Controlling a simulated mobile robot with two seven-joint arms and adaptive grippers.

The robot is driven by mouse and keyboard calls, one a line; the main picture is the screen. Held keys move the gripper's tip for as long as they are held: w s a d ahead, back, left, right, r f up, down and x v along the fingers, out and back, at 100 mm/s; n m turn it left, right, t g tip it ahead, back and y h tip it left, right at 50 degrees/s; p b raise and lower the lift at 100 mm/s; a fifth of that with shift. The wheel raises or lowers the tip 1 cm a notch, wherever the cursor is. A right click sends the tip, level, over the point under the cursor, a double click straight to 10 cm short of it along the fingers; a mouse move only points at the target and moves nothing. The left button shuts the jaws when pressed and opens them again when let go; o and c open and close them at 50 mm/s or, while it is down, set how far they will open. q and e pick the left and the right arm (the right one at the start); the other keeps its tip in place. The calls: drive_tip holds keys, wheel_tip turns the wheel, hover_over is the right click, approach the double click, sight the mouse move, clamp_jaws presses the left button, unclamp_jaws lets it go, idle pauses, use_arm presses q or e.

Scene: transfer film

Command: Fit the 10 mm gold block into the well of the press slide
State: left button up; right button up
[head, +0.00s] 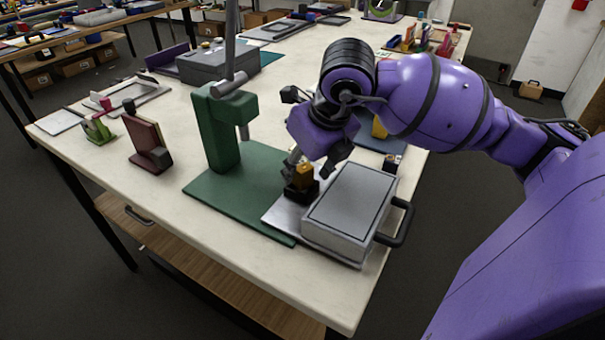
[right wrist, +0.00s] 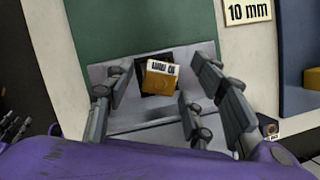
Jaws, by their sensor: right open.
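The gold block (head: 304,175) with a white 10 mm label stands at the black well (head: 299,191) on the metal press slide (head: 283,211). In the right wrist view the block (right wrist: 160,80) looks slightly turned, with dark well (right wrist: 143,73) showing beside it. I cannot tell how deep it sits. My right gripper (head: 309,168) is open, its fingers spread on either side of the block, apart from it in the right wrist view (right wrist: 166,88). Dark finger-like parts at that view's left edge are probably my left gripper (right wrist: 12,130); its opening is unclear.
The green press (head: 221,135) stands on a green base left of the slide. A grey box with a black handle (head: 350,210) sits at the slide's near right. A blue tray (right wrist: 300,95) with a gold piece and a 10 mm sign (right wrist: 249,11) lie beside it.

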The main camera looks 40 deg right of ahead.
clamp_jaws()
drive_tip(key=shift+r, duration=0.1)
